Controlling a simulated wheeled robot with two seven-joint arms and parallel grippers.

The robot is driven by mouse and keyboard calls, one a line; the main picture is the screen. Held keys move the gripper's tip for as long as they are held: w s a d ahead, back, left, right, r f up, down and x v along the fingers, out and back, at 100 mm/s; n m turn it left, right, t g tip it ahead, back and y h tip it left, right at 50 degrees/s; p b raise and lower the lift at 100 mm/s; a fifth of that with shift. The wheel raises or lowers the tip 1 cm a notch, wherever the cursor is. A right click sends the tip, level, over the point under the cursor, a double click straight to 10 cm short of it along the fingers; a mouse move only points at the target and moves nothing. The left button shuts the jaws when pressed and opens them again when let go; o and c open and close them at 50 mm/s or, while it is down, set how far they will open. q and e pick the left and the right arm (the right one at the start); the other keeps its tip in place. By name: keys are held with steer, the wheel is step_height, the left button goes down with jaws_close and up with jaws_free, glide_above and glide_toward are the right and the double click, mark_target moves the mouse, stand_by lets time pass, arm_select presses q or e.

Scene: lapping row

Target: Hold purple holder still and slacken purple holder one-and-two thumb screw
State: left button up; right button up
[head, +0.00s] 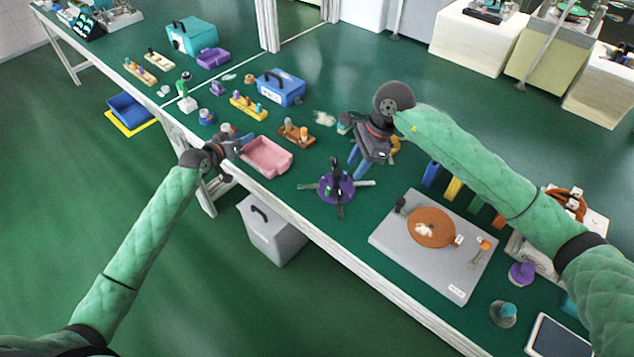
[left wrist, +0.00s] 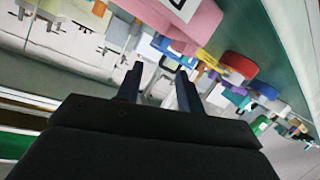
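The purple holder (head: 337,194) stands on the green table in the head view. It has a round purple base, metal arms spreading outward and a dark upright part in its middle. Its individual thumb screws are too small to tell apart. My left gripper (head: 242,142) is at the table's front edge beside the pink tray, to the left of the holder and apart from it. Its two dark fingers also show spread and empty in the left wrist view (left wrist: 158,88). My right gripper (head: 361,166) is above the table, just behind and right of the holder, its blue fingers pointing down, apart and seemingly empty.
The pink tray (head: 270,160) lies left of the holder. A wooden block with small parts (head: 296,134) is behind it. A grey plate (head: 400,243) with a brown disc (head: 431,229) lies to the right. A blue toolbox (head: 281,88) stands further back.

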mark_target(337, 177)
arm_select(q)
steer(key=s+d+m, duration=0.1)
steer(key=d, duration=0.3)
steer(key=s+d+r+m+h, duration=0.1)
steer(key=s+d, duration=0.1)
steer(key=d, duration=0.2)
steer(key=s+d+m+g, duration=0.1)
steer(key=s+d+m, duration=0.1)
steer(key=d, duration=0.1)
steer(key=shift+d+r+h, duration=0.4)
steer(key=s+d+m+g, duration=0.1)
steer(key=s+d, duration=0.2)
steer(key=d, duration=0.1)
steer(key=s+d+f+m+h, duration=0.1)
steer(key=s+d, duration=0.3)
steer(key=d, duration=0.1)
steer(key=s+d+f+m+g+h, duration=0.1)
steer(key=s+d+m, duration=0.1)
steer(key=s+d, duration=0.1)
steer(key=shift+s+d+g, duration=0.3)
steer(key=shift+d, duration=0.55)
steer(key=shift+x, duration=3.7)
jaws_close()
